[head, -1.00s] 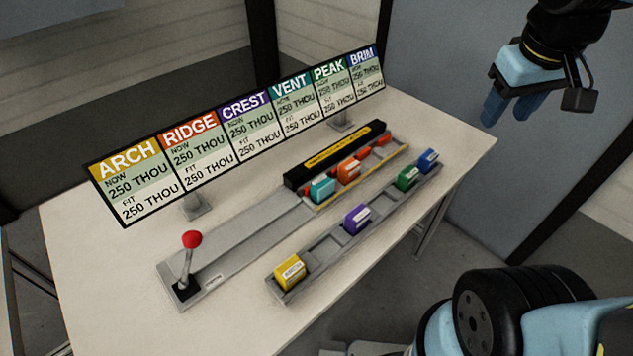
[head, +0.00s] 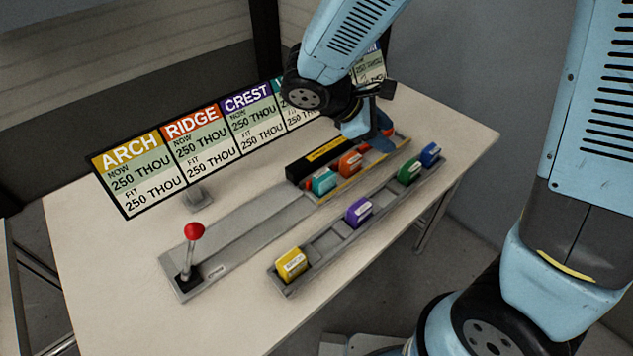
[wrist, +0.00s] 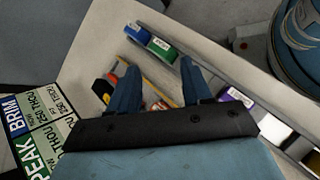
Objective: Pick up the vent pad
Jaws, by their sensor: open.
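The teal vent pad (head: 323,181) sits at the near left end of the yellow-edged row, beside an orange pad (head: 350,163). My gripper (head: 376,146) is open above the far right part of that row, to the right of the vent pad and apart from it. In the wrist view, the two blue fingers of my gripper (wrist: 157,68) are spread with nothing held between them. I cannot make out the vent pad in the wrist view; my gripper body covers much of the row there.
A grey front rack holds yellow (head: 291,264), purple (head: 359,211), green (head: 410,171) and blue (head: 430,154) pads. A black block (head: 318,160) stands behind the vent pad. A red-knobbed lever (head: 194,232) is at left. The sign board (head: 190,150) stands along the back.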

